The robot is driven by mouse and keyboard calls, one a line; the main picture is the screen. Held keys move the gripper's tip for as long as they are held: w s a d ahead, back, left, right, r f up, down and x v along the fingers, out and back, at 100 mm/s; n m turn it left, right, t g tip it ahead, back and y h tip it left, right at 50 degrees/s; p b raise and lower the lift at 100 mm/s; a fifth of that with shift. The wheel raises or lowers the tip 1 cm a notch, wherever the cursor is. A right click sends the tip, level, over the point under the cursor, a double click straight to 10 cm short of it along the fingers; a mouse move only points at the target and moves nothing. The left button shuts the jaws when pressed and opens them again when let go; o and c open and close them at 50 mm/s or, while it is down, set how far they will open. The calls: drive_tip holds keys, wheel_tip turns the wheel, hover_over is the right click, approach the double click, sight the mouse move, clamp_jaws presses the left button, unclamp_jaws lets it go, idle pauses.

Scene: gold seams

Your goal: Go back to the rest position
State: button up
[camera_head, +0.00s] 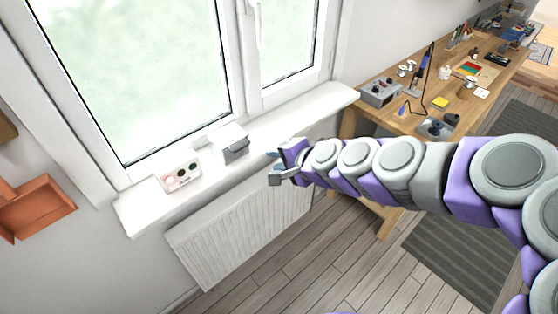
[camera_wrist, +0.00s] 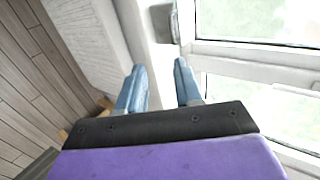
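My gripper (camera_head: 276,170) is at the end of my outstretched purple and grey arm, in front of the window sill and above the radiator. In the wrist view my gripper (camera_wrist: 161,78) shows two blue fingers standing apart, with nothing held between them. A grey box (camera_head: 235,148) with a dark front sits on the white sill (camera_head: 290,117), left of my gripper and apart from it. A dark grey box (camera_wrist: 162,22) also shows in the wrist view, beyond the fingertips.
The radiator (camera_head: 240,232) is below. An orange shelf (camera_head: 38,208) hangs at the left. A cluttered wooden workbench (camera_head: 404,118) stands at the right. The wooden floor (camera_head: 335,262) in front is clear.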

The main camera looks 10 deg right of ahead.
drive_tip(key=shift+a, duration=0.35)
drive_tip(key=s+a+f+n+g+h, duration=0.15)
drive_tip(key=s+n+g, duration=0.45)
drive_tip(key=s, duration=0.7)
drive_tip(key=s+d+n+g+h, duration=0.2)
drive_tip(key=s+d, duration=0.2)
drive_tip(key=s, duration=0.5)
drive_tip(key=s+d+n+g+h, duration=0.2)
drive_tip(key=s+d, duration=0.3)
drive_tip(key=s, duration=0.4)
drive_tip(key=shift+n+g+h, duration=0.35)
drive_tip(key=shift+n+g, duration=0.15)
drive_tip(key=shift+n, duration=0.1)
drive_tip(key=shift+o, duration=0.3)
